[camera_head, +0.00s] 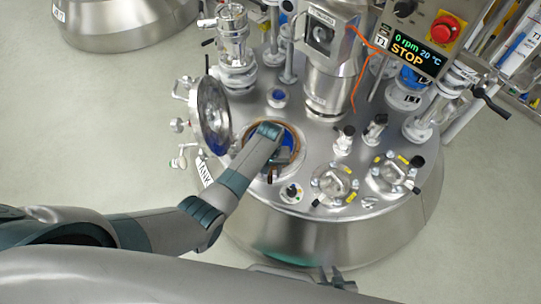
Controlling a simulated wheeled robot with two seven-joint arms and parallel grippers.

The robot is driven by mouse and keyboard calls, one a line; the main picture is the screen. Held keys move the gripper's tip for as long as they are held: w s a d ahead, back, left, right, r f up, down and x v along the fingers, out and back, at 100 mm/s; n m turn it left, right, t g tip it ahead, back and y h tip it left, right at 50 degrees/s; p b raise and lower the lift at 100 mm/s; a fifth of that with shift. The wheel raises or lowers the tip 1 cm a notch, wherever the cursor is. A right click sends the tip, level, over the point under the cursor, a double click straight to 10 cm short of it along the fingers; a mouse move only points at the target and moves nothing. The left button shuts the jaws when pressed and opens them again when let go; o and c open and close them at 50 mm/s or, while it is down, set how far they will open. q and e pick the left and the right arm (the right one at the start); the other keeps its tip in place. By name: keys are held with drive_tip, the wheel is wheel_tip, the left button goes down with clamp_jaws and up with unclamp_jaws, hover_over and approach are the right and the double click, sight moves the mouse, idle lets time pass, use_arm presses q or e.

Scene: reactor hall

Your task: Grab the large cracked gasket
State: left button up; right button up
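A brown-orange ring, which looks like the large gasket (298,137), lies around the round blue-lined opening in the lid of the steel vessel. My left arm covers much of it, and I cannot make out a crack. My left gripper (284,157) is over the opening at the ring's near right side. Its fingers are small and partly hidden by the arm, so I cannot tell whether they touch or hold the ring. My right gripper (334,276) is low in the picture, in front of the vessel's near wall, with its fingertips apart and nothing seen between them.
The round hatch cover (213,115) stands open left of the opening. Sight-glass ports (334,184), valves and a tall central drive (327,60) crowd the lid. A display (415,52) with a red button (445,28) is at upper right.

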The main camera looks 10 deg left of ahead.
use_arm(q)
drive_tip(key=shift+f, duration=0.1)
use_arm(e)
drive_tip(key=shift+w+r, duration=0.2)
drive_tip(key=shift+w, duration=0.1)
use_arm(q)
clamp_jaws()
use_arm(e)
drive_tip(key=shift+a, duration=0.1)
